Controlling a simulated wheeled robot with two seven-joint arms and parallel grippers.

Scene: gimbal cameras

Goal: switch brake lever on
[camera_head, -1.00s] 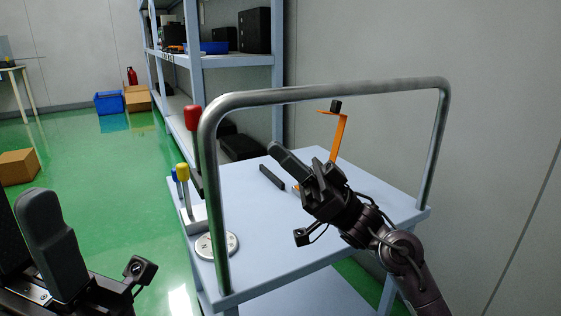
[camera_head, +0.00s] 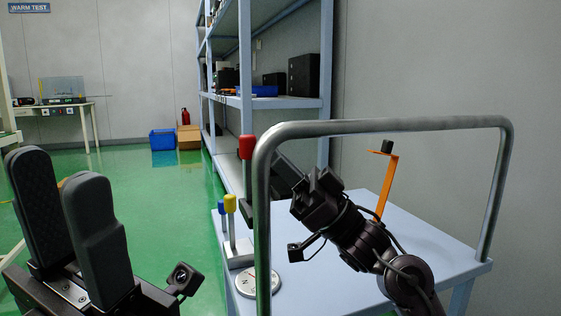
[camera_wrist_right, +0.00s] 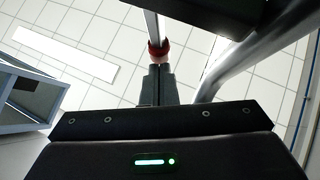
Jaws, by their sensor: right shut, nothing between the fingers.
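Three levers stand at the cart's left edge. One has a red knob (camera_head: 246,147), one a yellow knob (camera_head: 230,203) and one a blue knob (camera_head: 221,208). I cannot tell which is the brake lever. My right gripper (camera_head: 277,160) is shut and empty, just right of the red knob, partly behind the cart's handle. In the right wrist view its closed fingers (camera_wrist_right: 158,84) point toward the red knob (camera_wrist_right: 158,50), which shows just beyond the tips; contact is unclear. My left gripper (camera_head: 57,168) is open and empty at the lower left, away from the cart.
The metal handle (camera_head: 385,124) arches over the cart's blue top (camera_head: 440,255). An orange bent bar (camera_head: 386,185) with a black top stands behind my right arm. A round metal disc (camera_head: 258,282) sits near the front left corner. Green floor lies open to the left.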

